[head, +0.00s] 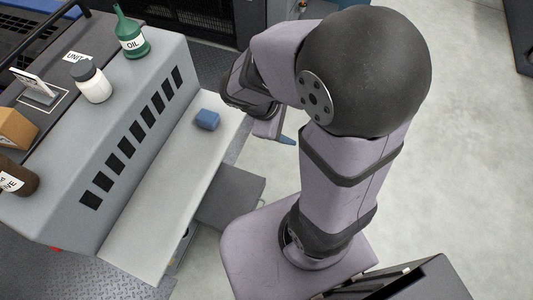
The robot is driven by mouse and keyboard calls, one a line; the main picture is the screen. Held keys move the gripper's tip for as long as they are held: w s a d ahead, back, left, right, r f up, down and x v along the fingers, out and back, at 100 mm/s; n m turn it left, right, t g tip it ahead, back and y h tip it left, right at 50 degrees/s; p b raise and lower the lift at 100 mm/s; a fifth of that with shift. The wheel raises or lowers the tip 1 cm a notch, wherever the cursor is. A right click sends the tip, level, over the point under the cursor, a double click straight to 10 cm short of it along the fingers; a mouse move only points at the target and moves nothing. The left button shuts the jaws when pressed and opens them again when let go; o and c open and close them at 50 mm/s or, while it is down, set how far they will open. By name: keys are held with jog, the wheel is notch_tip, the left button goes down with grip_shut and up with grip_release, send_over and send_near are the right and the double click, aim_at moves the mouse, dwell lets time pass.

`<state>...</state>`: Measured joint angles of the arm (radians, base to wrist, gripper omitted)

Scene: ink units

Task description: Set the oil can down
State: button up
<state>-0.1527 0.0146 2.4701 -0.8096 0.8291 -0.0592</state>
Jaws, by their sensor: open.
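The oil can (133,42) is green with a narrow spout and a white label reading OIL. It stands upright on the top of the grey machine unit (165,62), near its far end. My gripper (282,138) is apart from the can, to its right and lower in the picture, past the right edge of the white ledge. A blue fingertip shows below my wrist; the rest of the gripper is largely hidden. It is open, and I see nothing held in it.
A blue block (207,119) lies on the white ledge (165,190). A white jar (91,82) with a grey lid, a brown bottle (18,177), a tan box (16,128) and a small stand (38,88) are on the unit's top. Much of the ledge is bare.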

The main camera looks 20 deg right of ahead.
jog(key=s+a+f+m+g+y, duration=0.1)
jog(key=s+a+f+m+y, duration=0.1)
jog(key=s+a+m+y, duration=0.3)
jog(key=shift+a+f+m+y, duration=0.15)
jog(key=shift+a+m+y, duration=0.55)
jog(key=shift+a+m, duration=1.5)
jog(key=shift+s, duration=0.1)
notch_tip(320, 180, up, 4)
jog(key=p, duration=0.3)
jog(key=shift+f+p, duration=0.2)
jog(key=shift+p, duration=0.1)
